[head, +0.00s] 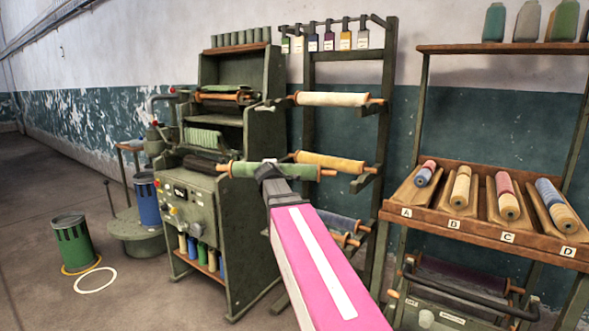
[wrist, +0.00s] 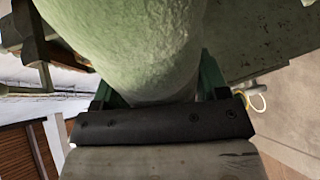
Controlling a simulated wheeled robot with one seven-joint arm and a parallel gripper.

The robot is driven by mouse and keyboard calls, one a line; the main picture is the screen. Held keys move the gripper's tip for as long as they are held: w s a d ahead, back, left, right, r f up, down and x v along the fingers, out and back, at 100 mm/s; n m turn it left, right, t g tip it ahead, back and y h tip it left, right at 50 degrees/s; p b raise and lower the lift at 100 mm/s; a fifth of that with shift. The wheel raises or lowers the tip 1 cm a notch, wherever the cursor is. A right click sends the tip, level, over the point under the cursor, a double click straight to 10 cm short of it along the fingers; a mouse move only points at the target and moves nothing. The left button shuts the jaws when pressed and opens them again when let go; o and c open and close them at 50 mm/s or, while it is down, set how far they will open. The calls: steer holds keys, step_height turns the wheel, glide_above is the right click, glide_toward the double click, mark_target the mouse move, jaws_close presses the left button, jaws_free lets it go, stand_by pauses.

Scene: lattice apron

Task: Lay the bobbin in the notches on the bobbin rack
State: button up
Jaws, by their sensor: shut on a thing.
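My gripper (head: 268,168) is shut around the middle of a green bobbin (head: 300,171) with wooden handles at both ends. The bobbin is held about level, in front of the left side of the bobbin rack (head: 384,100). The rack is a dark green upright frame with arms. A cream bobbin (head: 335,99) lies on its upper arms and a yellow bobbin (head: 345,162) on its middle arms. In the wrist view the green bobbin (wrist: 140,45) fills the space between the jaws. I cannot make out empty notches.
A green machine (head: 205,200) stands close to the left of the rack. A shelf unit (head: 440,222) with bobbins in bays A to D stands at the right. A green bin (head: 73,243) and a blue bin (head: 146,198) are at the left. The floor at far left is clear.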

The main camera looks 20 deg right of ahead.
mark_target(292, 167)
steer(key=d+m+g+h, duration=0.1)
steer(key=d+h, duration=0.1)
steer(key=s+d+r+m+g+h, duration=0.1)
steer(key=d+m+h, duration=0.1)
steer(key=d, duration=0.1)
steer(key=s+d+m+g+h, duration=0.1)
steer(key=d+m, duration=0.1)
steer(key=shift+s+d+r+h, duration=0.2)
steer(key=shift+d+r+h, duration=0.15)
steer(key=shift+r+h, duration=0.05)
steer(key=s+d+r+x, duration=0.1)
steer(key=d+r+x, duration=0.1)
steer(key=x, duration=1.3)
steer(key=shift+d, duration=0.2)
steer(key=shift+r, duration=0.1)
stand_by(0.6)
steer(key=shift+f, duration=1.95)
stand_by(1.0)
steer(key=o, duration=1.3)
steer(key=shift+s+a, duration=0.1)
steer(key=v, duration=1)
steer(key=shift+a+r, duration=0.2)
steer(key=shift+a, duration=0.05)
